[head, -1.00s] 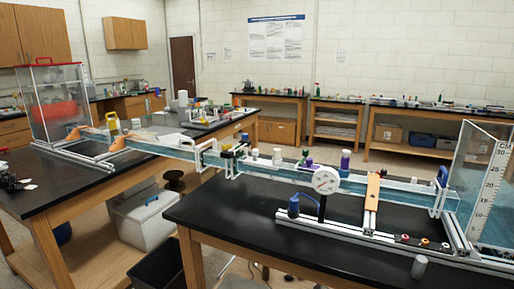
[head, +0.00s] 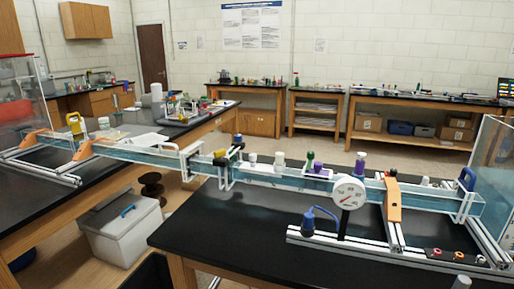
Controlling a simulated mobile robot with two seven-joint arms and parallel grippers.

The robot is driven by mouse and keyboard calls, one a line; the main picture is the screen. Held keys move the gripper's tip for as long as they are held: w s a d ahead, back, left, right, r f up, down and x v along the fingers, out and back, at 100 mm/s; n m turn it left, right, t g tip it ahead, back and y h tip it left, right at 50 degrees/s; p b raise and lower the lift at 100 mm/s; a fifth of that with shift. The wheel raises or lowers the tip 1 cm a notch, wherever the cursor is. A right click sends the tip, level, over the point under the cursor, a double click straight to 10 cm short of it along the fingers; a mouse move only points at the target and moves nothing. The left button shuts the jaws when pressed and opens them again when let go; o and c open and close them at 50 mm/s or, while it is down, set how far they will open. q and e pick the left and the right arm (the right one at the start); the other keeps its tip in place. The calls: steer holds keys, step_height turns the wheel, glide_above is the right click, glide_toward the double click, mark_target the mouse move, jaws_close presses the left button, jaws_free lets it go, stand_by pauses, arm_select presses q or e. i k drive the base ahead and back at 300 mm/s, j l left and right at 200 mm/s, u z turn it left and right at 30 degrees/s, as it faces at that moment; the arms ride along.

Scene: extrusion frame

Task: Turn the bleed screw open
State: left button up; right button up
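Neither of my grippers is in view. I cannot make out a bleed screw for certain at this size. A round white dial gauge (head: 349,192) stands on a dark post on the near black bench. A blue bulb (head: 308,224) with a thin curved blue tube stands just left of the gauge, on the aluminium extrusion frame (head: 335,243). A dark strip (head: 429,252) with several small red, orange and white round parts lies on the frame's right part. A long clear flume channel (head: 280,180) runs behind the gauge. An orange upright (head: 393,199) stands beside it.
The near black bench top (head: 215,232) is clear left of the frame. A clear tank (head: 492,165) stands at the right edge. A grey cylinder (head: 462,283) is cut by the bottom edge. A white cooler (head: 125,230) and a dark spool (head: 151,186) stand between the benches.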

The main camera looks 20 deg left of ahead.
mark_target(253, 156)
steer(key=i+j+z, duration=0.15)
steer(key=j, duration=0.25)
steer(key=i+j+z, duration=0.15)
steer(key=j, duration=0.25)
steer(key=i+j+z, duration=0.15)
steer(key=j, duration=0.3)
steer(key=j+z, duration=0.15)
steer(key=j, duration=0.3)
steer(key=i, duration=0.05)
